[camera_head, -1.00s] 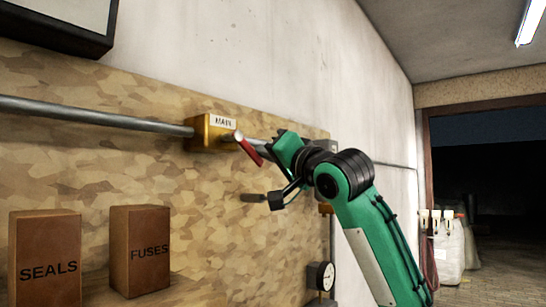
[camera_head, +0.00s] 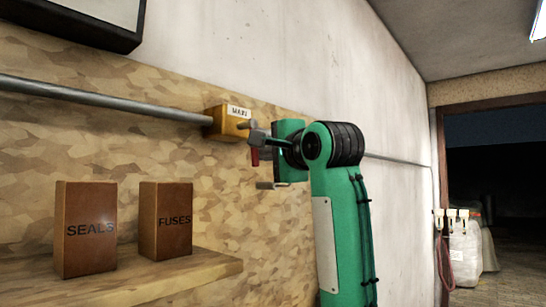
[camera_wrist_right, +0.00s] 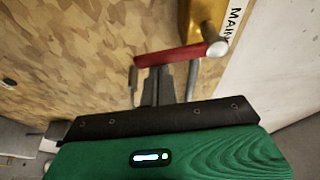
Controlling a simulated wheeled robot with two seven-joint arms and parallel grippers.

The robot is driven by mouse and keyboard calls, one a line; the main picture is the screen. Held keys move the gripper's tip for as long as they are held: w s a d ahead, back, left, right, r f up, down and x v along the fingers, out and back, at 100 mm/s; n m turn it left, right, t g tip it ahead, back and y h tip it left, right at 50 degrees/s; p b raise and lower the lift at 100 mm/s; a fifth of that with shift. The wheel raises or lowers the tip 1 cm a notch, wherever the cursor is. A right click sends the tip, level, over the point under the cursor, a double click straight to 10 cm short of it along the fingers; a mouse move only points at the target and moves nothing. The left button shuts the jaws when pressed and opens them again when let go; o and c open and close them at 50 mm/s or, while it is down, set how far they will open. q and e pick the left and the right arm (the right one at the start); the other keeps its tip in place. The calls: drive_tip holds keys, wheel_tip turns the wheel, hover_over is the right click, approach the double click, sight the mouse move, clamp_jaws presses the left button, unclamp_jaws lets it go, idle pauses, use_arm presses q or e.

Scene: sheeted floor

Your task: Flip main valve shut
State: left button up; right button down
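The main valve (camera_head: 229,123) is a yellow block labelled MAIN on a grey pipe along the board; it also shows in the wrist view (camera_wrist_right: 200,22). Its red handle (camera_head: 255,157) hangs down in the head view, partly hidden by my gripper. In the wrist view the red handle (camera_wrist_right: 175,56) runs left from its pale pivot, across the front of the fingers. My right gripper (camera_head: 263,160) is at the handle with its grey fingers apart, one higher and one lower. I cannot tell whether a finger touches the handle. My left gripper is out of view.
A SEALS box (camera_head: 86,228) and a FUSES box (camera_head: 165,220) stand on a wooden shelf (camera_head: 195,268) below left. The board and wall are close behind the gripper. A dark doorway (camera_head: 495,170) with pale sacks (camera_head: 465,250) is at right.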

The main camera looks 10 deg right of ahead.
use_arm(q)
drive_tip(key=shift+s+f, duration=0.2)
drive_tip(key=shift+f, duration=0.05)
use_arm(e)
drive_tip(key=shift+s+a, duration=0.2)
drive_tip(key=shift+a, duration=0.1)
